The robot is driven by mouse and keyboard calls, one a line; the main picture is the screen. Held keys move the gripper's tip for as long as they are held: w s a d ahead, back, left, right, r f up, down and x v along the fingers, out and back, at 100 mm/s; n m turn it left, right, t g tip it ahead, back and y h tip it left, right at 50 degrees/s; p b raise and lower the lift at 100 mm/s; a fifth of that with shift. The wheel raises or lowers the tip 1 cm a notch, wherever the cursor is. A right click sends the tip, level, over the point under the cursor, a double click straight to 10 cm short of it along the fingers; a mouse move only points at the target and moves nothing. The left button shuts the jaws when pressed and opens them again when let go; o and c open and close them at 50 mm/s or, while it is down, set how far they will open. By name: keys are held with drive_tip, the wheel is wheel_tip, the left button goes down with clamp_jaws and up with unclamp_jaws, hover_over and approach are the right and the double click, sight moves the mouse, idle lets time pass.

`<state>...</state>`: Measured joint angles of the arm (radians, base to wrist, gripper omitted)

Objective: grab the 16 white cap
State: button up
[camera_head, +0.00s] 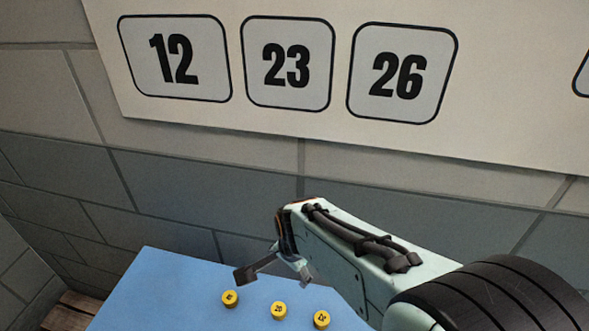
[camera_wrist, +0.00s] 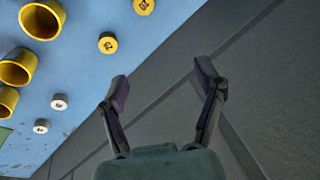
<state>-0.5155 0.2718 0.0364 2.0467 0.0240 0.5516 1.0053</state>
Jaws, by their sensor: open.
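Two small white caps lie on the blue table at the left of the wrist view, an upper one (camera_wrist: 59,101) and a lower one (camera_wrist: 41,126). Each has a dark mark on top, too small to read, so I cannot tell which is 16. No white cap shows in the head view. My gripper (camera_head: 274,272) is open and empty above the table's far side in the head view. In the wrist view my gripper (camera_wrist: 164,84) has its fingers spread over the dark area beyond the table edge, to the right of both white caps.
Several yellow cylinders (camera_wrist: 18,68), apparently hollow, are near the white caps. A grey block wall (camera_head: 200,180) with a number board (camera_head: 300,125) stands behind.

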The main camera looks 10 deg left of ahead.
drive_tip(key=s+a+f+n+g, duration=0.1)
drive_tip(key=s+a+f, duration=0.2)
drive_tip(key=f, duration=0.1)
drive_tip(key=s+a+f+n+g+h, duration=0.1)
drive_tip(key=s+a+f, duration=0.1)
drive_tip(key=s+f, duration=0.1)
drive_tip(key=s+a+f+n, duration=0.2)
drive_tip(key=s+a+f, duration=0.1)
drive_tip(key=f, duration=0.2)
drive_tip(key=shift+s+a+f+g+h, duration=0.2)
drive_tip(key=shift+s+a+g+h, duration=0.1)
drive_tip(key=shift+s+a+g, duration=0.1)
wheel_tip(320, 180, down, 6)
drive_tip(key=shift+d+f, duration=0.1)
drive_tip(key=c, duration=0.9)
